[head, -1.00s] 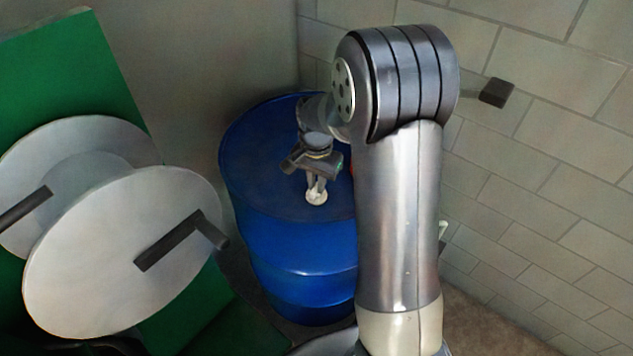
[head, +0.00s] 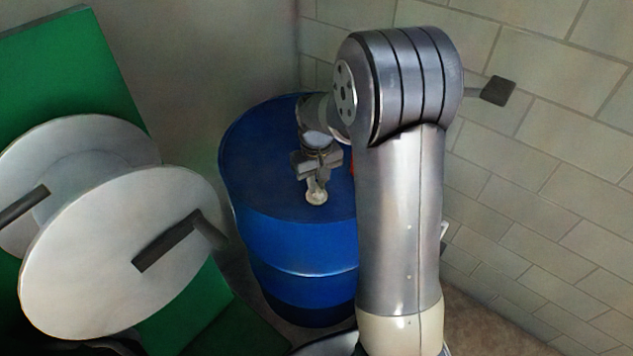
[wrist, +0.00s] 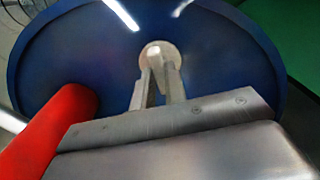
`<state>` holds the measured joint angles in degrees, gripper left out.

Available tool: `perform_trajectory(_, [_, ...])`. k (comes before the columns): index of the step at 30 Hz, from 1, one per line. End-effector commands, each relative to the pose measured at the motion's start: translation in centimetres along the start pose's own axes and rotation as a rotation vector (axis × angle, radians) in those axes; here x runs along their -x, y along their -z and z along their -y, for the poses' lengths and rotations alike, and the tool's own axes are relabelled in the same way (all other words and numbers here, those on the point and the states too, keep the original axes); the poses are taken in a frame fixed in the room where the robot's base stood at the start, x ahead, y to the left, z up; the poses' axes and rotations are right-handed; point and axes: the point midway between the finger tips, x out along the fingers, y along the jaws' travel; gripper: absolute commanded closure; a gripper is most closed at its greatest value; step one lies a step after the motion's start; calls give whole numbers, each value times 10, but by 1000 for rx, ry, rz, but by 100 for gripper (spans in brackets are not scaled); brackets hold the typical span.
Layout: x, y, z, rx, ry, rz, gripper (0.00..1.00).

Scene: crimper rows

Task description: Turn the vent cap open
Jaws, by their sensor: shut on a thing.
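The vent cap (head: 316,197) is a small round off-white cap on the top of a blue drum (head: 262,180). In the wrist view the cap (wrist: 160,50) sits at the ends of my fingers, with the drum top (wrist: 85,65) all around it. My gripper (head: 314,190) points down at the cap and is shut on it; the fingers also show in the wrist view (wrist: 159,75). The fingers hide part of the cap, and I cannot tell how far it is turned.
A red cylindrical thing (wrist: 50,130) stands near my gripper at the left of the wrist view. A large pale reel (head: 120,255) with dark handles and a green panel (head: 75,70) are left of the drum. A tiled wall (head: 545,170) is at the right.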

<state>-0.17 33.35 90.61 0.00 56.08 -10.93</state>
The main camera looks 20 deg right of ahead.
Motion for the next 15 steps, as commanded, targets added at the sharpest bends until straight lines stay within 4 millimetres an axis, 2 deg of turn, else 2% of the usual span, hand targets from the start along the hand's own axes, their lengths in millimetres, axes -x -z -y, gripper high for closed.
perform_trajectory(6, [1, 1, 0, 186, -1, -3, 100])
perform_trajectory(15, [1, 1, 0, 367, -1, -3, 100])
